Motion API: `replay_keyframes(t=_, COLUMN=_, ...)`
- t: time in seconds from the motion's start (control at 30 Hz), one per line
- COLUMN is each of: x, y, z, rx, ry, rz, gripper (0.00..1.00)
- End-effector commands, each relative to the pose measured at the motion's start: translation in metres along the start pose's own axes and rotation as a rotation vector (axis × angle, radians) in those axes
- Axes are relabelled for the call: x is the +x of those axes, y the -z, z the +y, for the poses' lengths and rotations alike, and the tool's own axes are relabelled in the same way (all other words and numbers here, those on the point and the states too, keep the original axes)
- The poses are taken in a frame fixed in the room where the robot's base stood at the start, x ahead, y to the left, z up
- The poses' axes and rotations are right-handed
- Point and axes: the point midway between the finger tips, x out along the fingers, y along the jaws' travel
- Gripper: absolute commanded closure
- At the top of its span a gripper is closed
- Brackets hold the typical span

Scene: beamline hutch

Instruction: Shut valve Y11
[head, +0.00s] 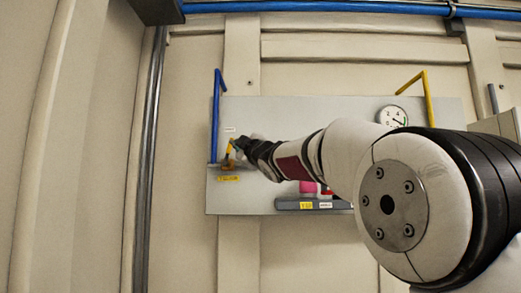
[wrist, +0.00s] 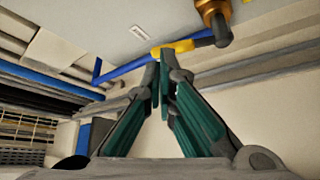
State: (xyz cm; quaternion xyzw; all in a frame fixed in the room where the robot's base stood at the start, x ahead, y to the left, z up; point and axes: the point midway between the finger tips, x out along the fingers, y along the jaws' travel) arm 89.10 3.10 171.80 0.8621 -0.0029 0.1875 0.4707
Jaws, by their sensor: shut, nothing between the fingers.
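A valve with a brass body (head: 228,163) and a yellow lever (head: 230,147) sits at the left of a grey wall panel. In the head view the lever points up, slightly tilted. In the wrist view the brass body (wrist: 214,10) is at the top, and the yellow lever (wrist: 180,47) reaches left to my fingertips. My gripper (wrist: 160,70) is shut and empty, its tips beside or against the lever's free end; I cannot tell if they touch. In the head view my gripper (head: 240,146) partly hides the valve. The labels are too small to read surely.
My arm hides the panel's lower right.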

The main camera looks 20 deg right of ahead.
Motion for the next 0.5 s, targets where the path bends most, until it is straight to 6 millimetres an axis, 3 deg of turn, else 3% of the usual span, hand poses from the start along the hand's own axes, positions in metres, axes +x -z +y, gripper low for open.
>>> replay_keyframes(t=0.27, x=-0.027, y=0.0, z=0.004, rx=0.0, ry=0.0, rz=-0.001, gripper=1.0)
replay_keyframes(t=0.5, x=-0.064, y=0.002, z=0.012, rx=-0.002, ry=-0.001, rz=0.0, gripper=1.0)
